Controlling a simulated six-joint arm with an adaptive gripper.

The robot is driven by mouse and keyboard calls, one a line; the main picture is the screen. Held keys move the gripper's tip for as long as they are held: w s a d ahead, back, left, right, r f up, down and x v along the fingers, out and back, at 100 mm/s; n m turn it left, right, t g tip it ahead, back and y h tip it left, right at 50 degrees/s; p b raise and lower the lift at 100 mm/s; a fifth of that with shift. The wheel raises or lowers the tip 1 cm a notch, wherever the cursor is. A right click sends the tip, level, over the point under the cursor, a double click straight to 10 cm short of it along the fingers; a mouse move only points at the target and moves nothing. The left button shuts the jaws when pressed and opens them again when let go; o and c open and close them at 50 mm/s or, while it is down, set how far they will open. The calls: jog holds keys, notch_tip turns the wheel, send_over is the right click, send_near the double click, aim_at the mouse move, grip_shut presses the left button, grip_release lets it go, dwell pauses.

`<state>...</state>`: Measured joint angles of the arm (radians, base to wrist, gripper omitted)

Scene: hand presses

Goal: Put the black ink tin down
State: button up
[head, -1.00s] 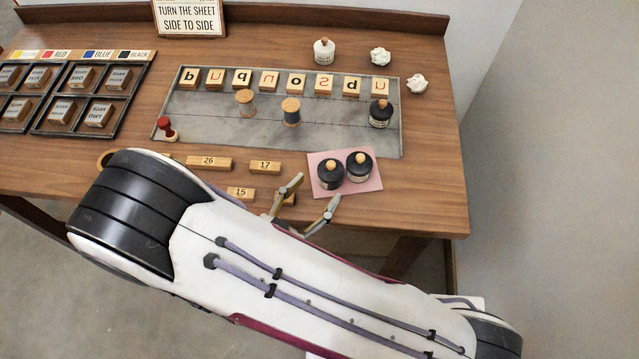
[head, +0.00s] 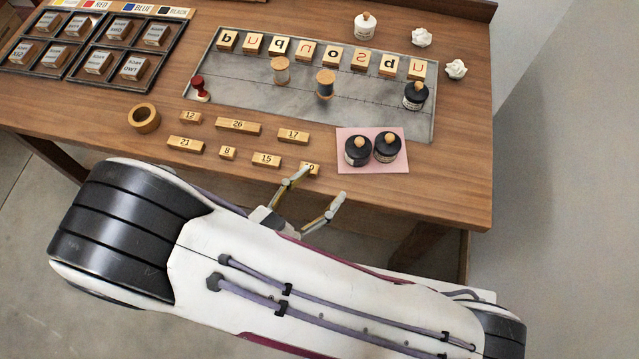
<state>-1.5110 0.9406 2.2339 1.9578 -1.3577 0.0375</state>
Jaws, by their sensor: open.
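Two black ink tins with wooden knobs, a left tin (head: 357,152) and a right tin (head: 388,149), stand upright side by side on a pink sheet (head: 372,168) near the table's front right. A third black tin (head: 416,97) stands upright on the right end of the grey slab. I cannot tell which tin is the one named. My gripper (head: 322,186) is open and empty at the table's front edge. It is to the lower left of the pink sheet, apart from the tins.
Numbered wooden blocks (head: 239,126) lie left of the sheet, one close to my gripper's finger. The grey slab (head: 300,105) bears letter tiles, two spools and a red-handled stamp (head: 200,89). A white jar (head: 365,26) and crumpled white pieces (head: 456,69) are behind.

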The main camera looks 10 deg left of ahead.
dwell(0.7)
jog(key=w+a+g+y, duration=0.1)
jog(key=w, duration=0.1)
jog(key=w+a+y, duration=0.1)
jog(key=w, duration=0.1)
jog(key=w+a+g+y, duration=0.1)
jog(key=w+a, duration=0.1)
jog(key=shift+w+a+r+m+g, duration=0.1)
jog(key=shift+w+r+m+g, duration=0.05)
jog(key=shift+m+g, duration=0.2)
jog(key=w+a+r+n+g+y, duration=0.15)
jog(key=w+a+r+y, duration=0.25)
jog(key=w+r+y, duration=0.55)
jog(key=s+d+r+n+g, duration=0.25)
jog(key=d+r, duration=0.55)
jog(key=r, duration=0.4)
jog(key=s+d+r+h, duration=0.1)
jog(key=s+d+h, duration=0.1)
jog(key=s+d, duration=0.3)
jog(key=s+d+r+n+g+h, duration=0.1)
jog(key=s+d, duration=0.5)
jog(key=d, duration=0.6)
jog(key=s+d+n+h, duration=0.1)
jog(key=s+d+h, duration=0.1)
jog(key=s+d, duration=0.3)
jog(key=d, duration=0.3)
jog(key=shift+s+d+r+g+h, duration=0.3)
jog(key=shift+r+g+h, duration=0.05)
jog(key=shift+r, duration=0.05)
